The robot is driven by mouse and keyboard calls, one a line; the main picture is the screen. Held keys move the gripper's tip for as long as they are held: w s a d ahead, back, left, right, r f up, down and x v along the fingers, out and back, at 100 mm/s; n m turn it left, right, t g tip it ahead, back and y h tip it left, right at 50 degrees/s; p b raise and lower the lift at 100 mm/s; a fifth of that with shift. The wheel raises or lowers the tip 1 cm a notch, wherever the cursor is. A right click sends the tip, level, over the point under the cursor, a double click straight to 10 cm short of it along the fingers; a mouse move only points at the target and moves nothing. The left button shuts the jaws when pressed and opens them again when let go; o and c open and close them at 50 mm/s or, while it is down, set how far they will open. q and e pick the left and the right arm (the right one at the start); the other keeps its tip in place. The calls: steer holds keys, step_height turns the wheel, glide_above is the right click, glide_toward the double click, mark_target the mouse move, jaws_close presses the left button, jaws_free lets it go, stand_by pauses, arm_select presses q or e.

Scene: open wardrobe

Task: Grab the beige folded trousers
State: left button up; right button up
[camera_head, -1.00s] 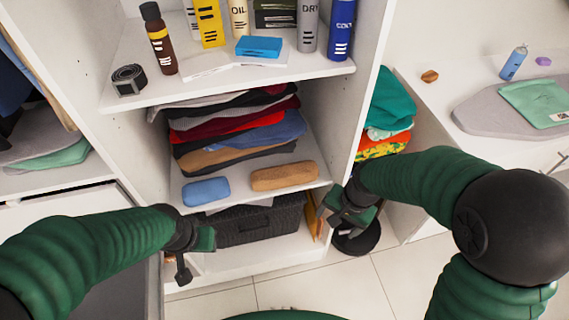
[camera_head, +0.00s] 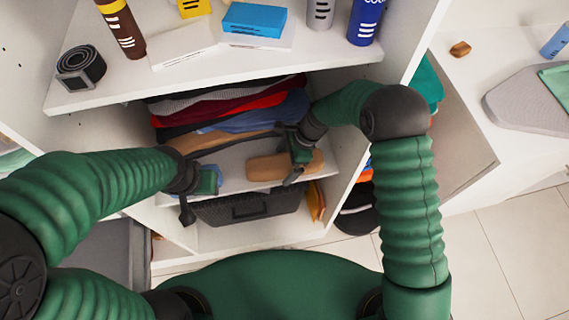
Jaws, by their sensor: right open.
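The beige folded trousers (camera_head: 215,142) lie low in a stack of folded clothes on the middle wardrobe shelf, under a blue garment (camera_head: 262,118) and above a dark one. Only their front fold shows. My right gripper (camera_head: 285,154) is open and empty at the right end of the stack, above the tan case, with its jaws close to the trousers' right edge. Whether it touches the cloth I cannot tell. My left gripper (camera_head: 198,192) is in front of the shelf's left part; its jaw opening is unclear. It mostly hides a blue case.
A tan case (camera_head: 268,168) lies on the shelf in front of the stack, partly behind my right gripper. The upper shelf (camera_head: 200,75) overhangs the clothes and holds bottles and a rolled belt (camera_head: 80,68). A dark basket (camera_head: 245,206) stands below.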

steer(key=shift+a+f, duration=0.1)
steer(key=shift+a, duration=0.1)
steer(key=shift+c, duration=0.3)
steer(key=c, duration=1.6)
